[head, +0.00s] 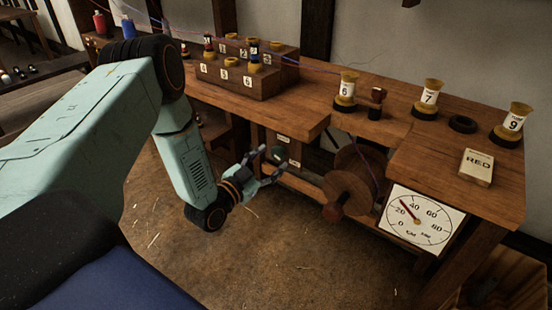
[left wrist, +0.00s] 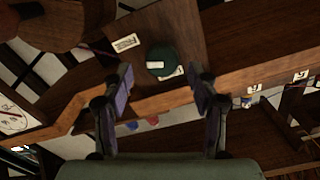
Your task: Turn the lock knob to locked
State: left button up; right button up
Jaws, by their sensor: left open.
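The lock knob (left wrist: 163,60) is a round dark green knob on a brown wooden panel, with a white mark on its face. A white label (left wrist: 126,42) sits beside it, and another white patch shows at its lower right edge. In the head view the knob (head: 278,153) is small and dark, between two white labels under the bench. My left gripper (head: 273,160) is open and faces the knob. In the left wrist view its two fingers (left wrist: 161,88) stand apart on either side, with the knob centred beyond them. I cannot tell whether they touch it. My right gripper is out of view.
The wooden bench (head: 320,97) overhangs the knob panel. A wooden reel (head: 348,188) with a purple line stands right of my gripper. A dial (head: 417,218) hangs further right. Numbered spools (head: 428,98) stand on the bench top. The floor in front is open.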

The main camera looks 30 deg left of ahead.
aim_at(278, 154)
pick_arm(q)
jog(key=shift+w+a, duration=0.1)
jog(key=shift+w, duration=1.25)
jog(key=shift+c, duration=0.4)
jog(key=shift+c, duration=0.7)
jog(key=shift+b, duration=0.3)
jog(key=c, duration=0.9)
